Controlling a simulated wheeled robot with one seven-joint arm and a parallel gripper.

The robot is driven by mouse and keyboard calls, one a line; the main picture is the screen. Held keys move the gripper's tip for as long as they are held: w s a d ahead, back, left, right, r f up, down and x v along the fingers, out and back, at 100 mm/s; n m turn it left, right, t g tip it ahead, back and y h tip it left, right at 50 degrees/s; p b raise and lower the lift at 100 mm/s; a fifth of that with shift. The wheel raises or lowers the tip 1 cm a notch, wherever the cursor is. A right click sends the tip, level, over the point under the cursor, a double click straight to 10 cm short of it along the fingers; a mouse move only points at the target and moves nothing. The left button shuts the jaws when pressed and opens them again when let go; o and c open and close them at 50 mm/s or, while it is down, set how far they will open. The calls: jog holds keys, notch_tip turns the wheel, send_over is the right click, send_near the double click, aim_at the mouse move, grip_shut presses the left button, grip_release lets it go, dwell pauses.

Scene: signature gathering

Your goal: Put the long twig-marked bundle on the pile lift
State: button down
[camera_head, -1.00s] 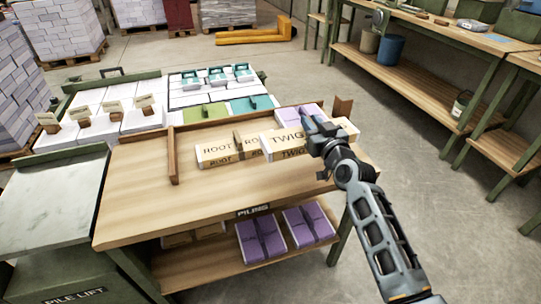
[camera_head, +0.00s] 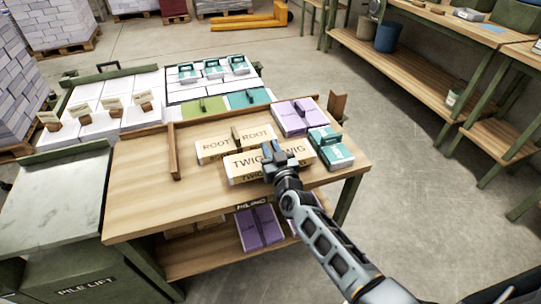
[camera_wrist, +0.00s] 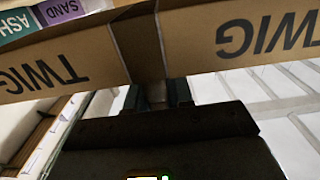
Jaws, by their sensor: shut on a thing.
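The long cream bundle marked TWIG (camera_head: 246,164) is over the wooden piling table in the head view, in front of the ROOT bundle. My gripper (camera_head: 281,158) is shut on it near its middle, at the brown band. In the wrist view the twig bundle (camera_wrist: 60,68) spans the picture, with the fingers (camera_wrist: 157,92) at its centre. I cannot tell whether its underside touches the table. The pile lift (camera_head: 62,205) has a bare pale top at the left of the table.
The ROOT bundle (camera_head: 213,149) lies behind the twig bundle. Purple bundles (camera_head: 292,118) and a teal bundle (camera_head: 331,153) lie at the right. An upright wooden divider (camera_head: 174,152) stands toward the left. The left tabletop (camera_head: 145,200) is clear.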

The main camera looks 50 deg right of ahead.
jog(key=shift+f+b, duration=0.5)
jog(key=shift+f, duration=0.9)
jog(key=shift+f, duration=0.1)
jog(key=c, duration=1)
grip_release()
jog(key=shift+s+a, duration=0.1)
jog(key=shift+s, duration=0.1)
jog(key=v, duration=1.1)
jog(key=shift+s+a, duration=0.2)
jog(key=shift+s, duration=0.05)
